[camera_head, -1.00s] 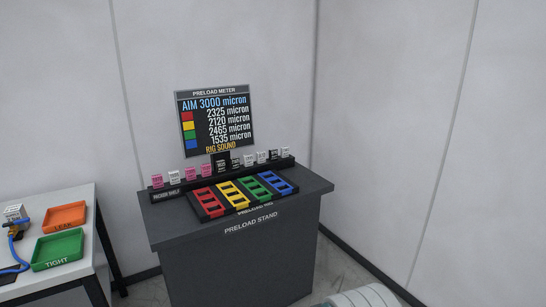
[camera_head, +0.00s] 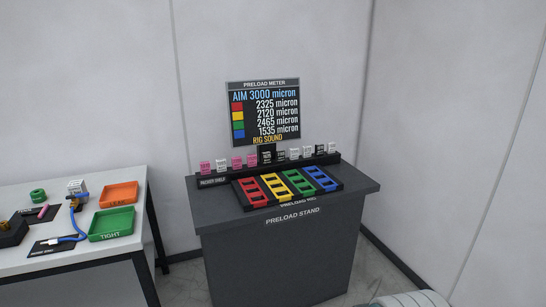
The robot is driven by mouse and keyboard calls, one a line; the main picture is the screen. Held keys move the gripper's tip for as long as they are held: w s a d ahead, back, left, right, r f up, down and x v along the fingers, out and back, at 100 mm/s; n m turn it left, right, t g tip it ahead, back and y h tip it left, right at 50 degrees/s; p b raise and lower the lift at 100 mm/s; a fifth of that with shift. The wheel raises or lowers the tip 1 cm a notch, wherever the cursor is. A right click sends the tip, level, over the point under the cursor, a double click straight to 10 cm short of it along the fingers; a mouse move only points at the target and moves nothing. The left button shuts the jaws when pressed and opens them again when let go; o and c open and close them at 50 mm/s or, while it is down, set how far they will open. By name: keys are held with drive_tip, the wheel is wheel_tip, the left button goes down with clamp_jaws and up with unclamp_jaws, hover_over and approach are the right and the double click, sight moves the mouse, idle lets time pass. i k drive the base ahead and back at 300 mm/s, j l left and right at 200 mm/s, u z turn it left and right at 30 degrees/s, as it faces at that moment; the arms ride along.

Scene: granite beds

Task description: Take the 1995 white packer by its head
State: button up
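A row of small packers in white, pink and black stands on the dark packer shelf (camera_head: 208,182) at the back of the preload stand. One white packer (camera_head: 221,165) stands between pink ones at the left. Other white packers stand further right, including one (camera_head: 294,154), another (camera_head: 307,152) and one at the right end (camera_head: 331,148). Their markings are too small to read, so I cannot tell which is 1995. My gripper is not in view.
The preload stand (camera_head: 280,255) carries a rig with red, yellow, green and blue slots (camera_head: 288,186). A preload meter screen (camera_head: 265,112) reads "AIM 3000 micron" behind it. A white table (camera_head: 70,262) with green (camera_head: 112,222) and orange (camera_head: 118,194) trays stands left. Floor shows between them.

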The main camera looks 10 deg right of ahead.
sight(221, 163)
drive_tip(key=i+j+u, duration=0.1)
drive_tip(key=i+u, duration=0.15)
drive_tip(key=i, duration=0.85)
drive_tip(key=i+l+u, duration=0.25)
drive_tip(key=i, duration=0.85)
drive_tip(key=i+j, duration=0.05)
drive_tip(key=j, duration=0.05)
